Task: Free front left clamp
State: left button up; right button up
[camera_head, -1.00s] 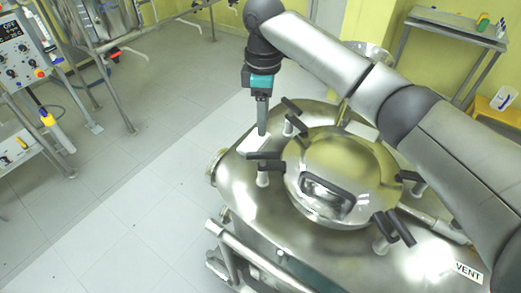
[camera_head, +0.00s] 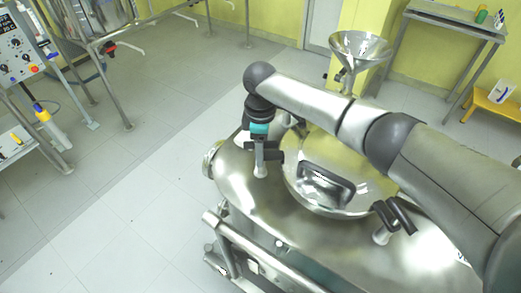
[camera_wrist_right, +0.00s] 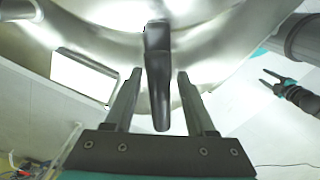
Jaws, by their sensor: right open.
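The front left clamp (camera_head: 272,157) has a black handle on a pale post, at the left edge of the round steel lid (camera_head: 345,200). My right gripper (camera_head: 260,158) points down at this clamp and partly hides it. In the right wrist view the two fingers of my right gripper (camera_wrist_right: 154,95) are apart, with a black clamp handle (camera_wrist_right: 158,75) between them. Gaps show on both sides of the handle. My left gripper is not in the head view; a small two-pronged dark shape at the right wrist view's right edge may be it.
A black lid handle (camera_head: 325,185) stands up close to the right. Another black clamp (camera_head: 394,214) sits at the lid's front right. Steel rails (camera_head: 255,255) run along the vessel's front. A steel funnel (camera_head: 360,47) stands behind.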

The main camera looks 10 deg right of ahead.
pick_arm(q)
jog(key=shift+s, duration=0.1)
pick_arm(e)
jog(key=shift+c, duration=1.3)
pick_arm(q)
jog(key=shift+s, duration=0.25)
pick_arm(e)
grip_shut()
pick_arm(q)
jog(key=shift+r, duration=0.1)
